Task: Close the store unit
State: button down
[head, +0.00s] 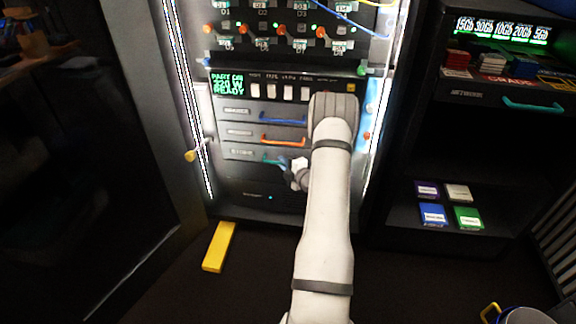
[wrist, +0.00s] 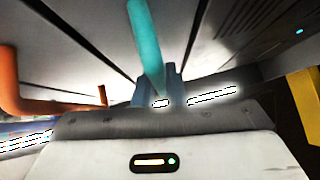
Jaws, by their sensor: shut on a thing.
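The lit rack in the head view has a stack of grey drawer units. The lowest of these with a handle (head: 240,152) has a teal handle (head: 272,160); its label is too blurred to read for sure. My gripper (head: 288,166) is at this handle, partly hidden by my own arm. In the wrist view the teal handle (wrist: 147,40) runs down between the jaws of my gripper (wrist: 160,97), which are shut on it. How far this unit stands out from the rack is hard to tell.
Above are units with an orange handle (head: 282,139) and a blue handle (head: 282,119). The orange handle also shows left in the wrist view (wrist: 50,104). A yellow bar (head: 219,246) lies on the floor. A shelf (head: 480,97) with coloured boxes stands at right.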

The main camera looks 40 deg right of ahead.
jog(key=c, duration=1.8)
grip_release()
jog(key=shift+w+d, duration=0.15)
jog(key=shift+d, duration=0.1)
jog(key=o, duration=0.3)
jog(key=shift+a, duration=0.1)
jog(key=s+r+p, duration=0.1)
jog(key=s+p, duration=0.1)
jog(key=s, duration=0.5)
jog(key=shift+s+p, duration=0.3)
jog(key=shift+s, duration=0.1)
